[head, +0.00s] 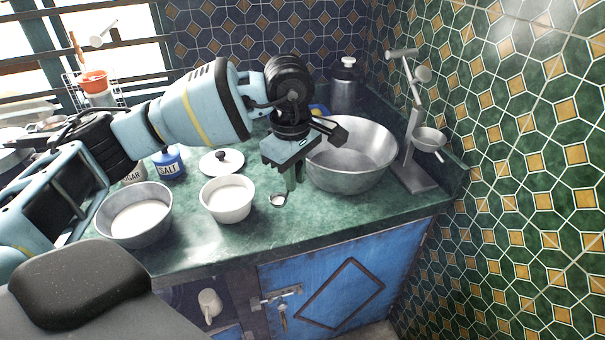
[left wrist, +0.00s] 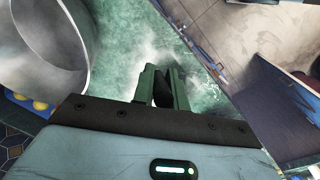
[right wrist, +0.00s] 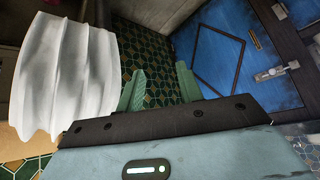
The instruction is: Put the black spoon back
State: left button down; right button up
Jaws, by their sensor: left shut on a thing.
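My left gripper (head: 291,184) points down over the green counter, between the small white bowl (head: 228,209) and the large metal bowl (head: 352,178). Its fingers are shut on a dark piece (left wrist: 162,92), which looks like the black spoon's handle. A small round spoon bowl (head: 278,200) with pale contents or shine shows just below the fingertips, close to the counter; whether it touches is unclear. Most of the spoon is hidden by the fingers. My right gripper (right wrist: 160,88) is open and empty in the right wrist view, and out of the head view.
A metal bowl of white powder (head: 137,218), a salt jar (head: 168,164) and a lid (head: 222,162) are left. The counter's front right is clear. A white ribbed object (right wrist: 65,75) is beside my right gripper.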

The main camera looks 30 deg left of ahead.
pick_arm(q)
jog(key=shift+w+a+f, duration=0.1)
jog(key=shift+w+a, duration=0.1)
jog(key=shift+w, duration=0.9)
jog(key=shift+w+a+f, duration=0.1)
jog(key=shift+w+a, duration=0.1)
jog(key=shift+w, duration=0.9)
jog(key=shift+w+a+f, duration=0.1)
jog(key=shift+w+f, duration=0.05)
jog(key=shift+f, duration=0.75)
jog(key=shift+w+f, duration=0.1)
jog(key=shift+f, duration=1)
jog(key=c, duration=1.4)
grip_release()
jog(key=shift+r, duration=0.1)
